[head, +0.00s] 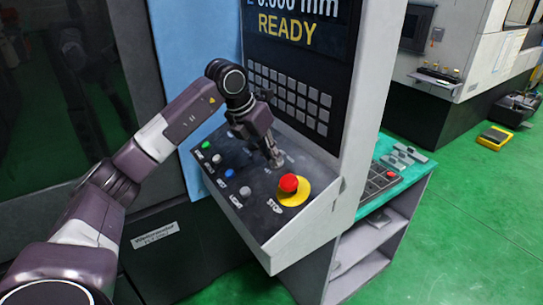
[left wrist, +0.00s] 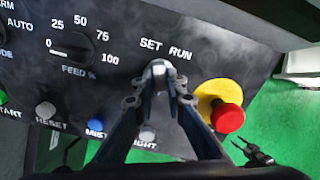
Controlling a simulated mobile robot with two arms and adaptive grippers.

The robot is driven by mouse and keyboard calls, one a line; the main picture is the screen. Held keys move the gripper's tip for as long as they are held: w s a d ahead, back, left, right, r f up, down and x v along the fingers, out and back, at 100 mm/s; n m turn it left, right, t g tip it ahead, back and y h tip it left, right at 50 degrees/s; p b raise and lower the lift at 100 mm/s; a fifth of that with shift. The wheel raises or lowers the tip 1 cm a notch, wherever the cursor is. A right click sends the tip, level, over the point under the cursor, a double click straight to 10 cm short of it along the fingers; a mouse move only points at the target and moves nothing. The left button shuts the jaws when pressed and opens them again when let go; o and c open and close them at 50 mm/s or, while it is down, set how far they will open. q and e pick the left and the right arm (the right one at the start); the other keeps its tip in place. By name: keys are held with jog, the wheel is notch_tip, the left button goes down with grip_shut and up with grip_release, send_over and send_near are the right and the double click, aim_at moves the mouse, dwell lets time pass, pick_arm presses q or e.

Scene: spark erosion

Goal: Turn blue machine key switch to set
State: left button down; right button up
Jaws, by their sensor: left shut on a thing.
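The blue machine's sloping control panel (head: 262,218) carries the key switch (left wrist: 158,68) below the printed SET and RUN labels. Only a pale rounded part of the switch shows between my fingertips in the left wrist view; which way it points cannot be told. My left gripper (head: 275,160) reaches down to the panel, and the left wrist view (left wrist: 159,88) shows its fingers shut on the key switch. In the head view the switch is hidden by the fingertips.
A red stop button (head: 288,183) on a yellow disc sits close beside my gripper. Green, white and blue buttons (head: 230,173) line the panel's left side. A feed dial (left wrist: 72,45) is nearby. The upright screen and keypad (head: 290,96) rise behind.

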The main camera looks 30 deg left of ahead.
pick_arm(q)
jog(key=shift+r+n, duration=0.2)
jog(key=shift+n, duration=0.8)
jog(key=shift+w, duration=0.1)
jog(key=c, duration=2)
grip_release()
jog(key=shift+f, duration=0.1)
jog(key=shift+o, duration=0.2)
jog(key=v, duration=1.2)
jog(key=shift+a+f, duration=0.1)
